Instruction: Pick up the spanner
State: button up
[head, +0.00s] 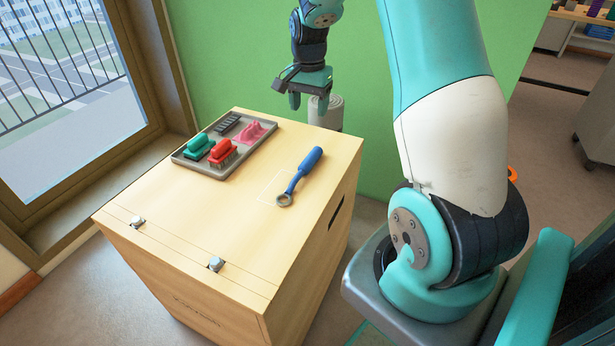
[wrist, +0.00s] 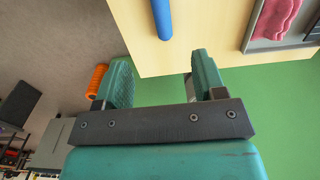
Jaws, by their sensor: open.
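The spanner (head: 300,177) lies flat near the right side of the wooden box top in the head view. It has a blue handle and a grey ring end that points toward the front. In the wrist view only part of its blue handle (wrist: 162,18) shows, at the top edge. My gripper (head: 307,101) is open and empty, beyond the back edge of the box and apart from the spanner. Its two teal fingers (wrist: 160,80) are spread in the wrist view, with nothing between them.
A grey tray (head: 181,153) on the box's back left holds a teal brush (head: 198,145), a red brush (head: 222,152), a pink item (head: 254,132) and a dark item. Two metal latches (head: 216,264) sit at the front edge. A green wall (head: 225,60) stands behind.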

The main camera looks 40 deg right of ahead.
aim_at(308, 159)
notch_tip(308, 159, down, 17)
jog(key=b, duration=0.3)
jog(key=shift+s+a, duration=0.1)
jog(key=shift+a, duration=0.05)
jog(key=shift+r, duration=0.15)
grip_shut()
jog(key=shift+r, duration=0.1)
notch_tip(308, 159, up, 20)
jog(key=p, duration=0.3)
jog(key=shift+p, duration=0.35)
jog(key=c, duration=0.9)
grip_release()
grip_shut()
